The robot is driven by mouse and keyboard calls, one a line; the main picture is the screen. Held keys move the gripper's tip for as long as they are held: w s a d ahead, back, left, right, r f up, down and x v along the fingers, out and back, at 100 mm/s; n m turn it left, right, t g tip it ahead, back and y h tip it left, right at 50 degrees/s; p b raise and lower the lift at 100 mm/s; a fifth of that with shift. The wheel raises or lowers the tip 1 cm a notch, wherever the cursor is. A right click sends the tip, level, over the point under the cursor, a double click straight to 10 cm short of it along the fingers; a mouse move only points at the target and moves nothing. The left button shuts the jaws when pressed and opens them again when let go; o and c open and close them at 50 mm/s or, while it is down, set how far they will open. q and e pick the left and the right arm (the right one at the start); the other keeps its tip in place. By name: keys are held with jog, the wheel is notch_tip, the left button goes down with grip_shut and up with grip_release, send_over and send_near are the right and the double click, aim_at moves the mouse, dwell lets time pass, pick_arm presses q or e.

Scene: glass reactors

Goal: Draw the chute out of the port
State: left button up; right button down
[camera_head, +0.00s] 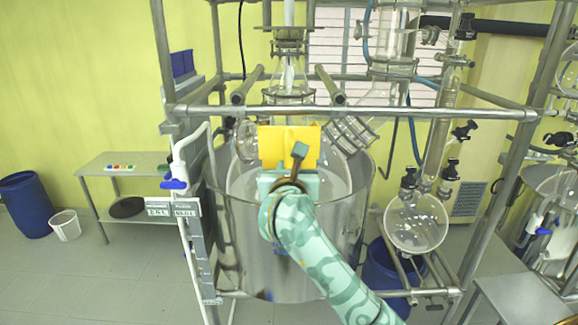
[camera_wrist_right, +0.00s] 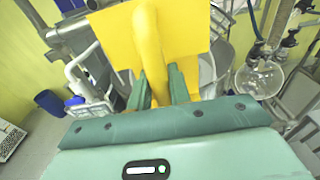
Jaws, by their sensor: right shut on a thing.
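The yellow chute (camera_head: 271,144) shows in front of the reactor's upper part in the head view, as a wide flat yellow piece. In the right wrist view the yellow chute (camera_wrist_right: 197,30) fills the top middle, with a thick yellow handle running down between the fingers. My right gripper (camera_head: 290,172) is shut on that handle, a green finger on each side in the wrist view (camera_wrist_right: 160,85). The port is hidden behind the chute and my gripper, so I cannot tell whether the chute's far end is inside it. My left gripper is not in view.
The large glass reactor vessel (camera_head: 355,205) stands within a metal frame (camera_head: 400,112). An angled glass neck (camera_head: 352,132) is close right of the chute. A round flask (camera_head: 415,222) hangs at right. A blue-handled valve pipe (camera_head: 180,160) is at left.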

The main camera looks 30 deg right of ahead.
jog(key=r+v, duration=0.1)
jog(key=v, duration=0.9)
jog(key=shift+f, duration=0.1)
dwell(0.3)
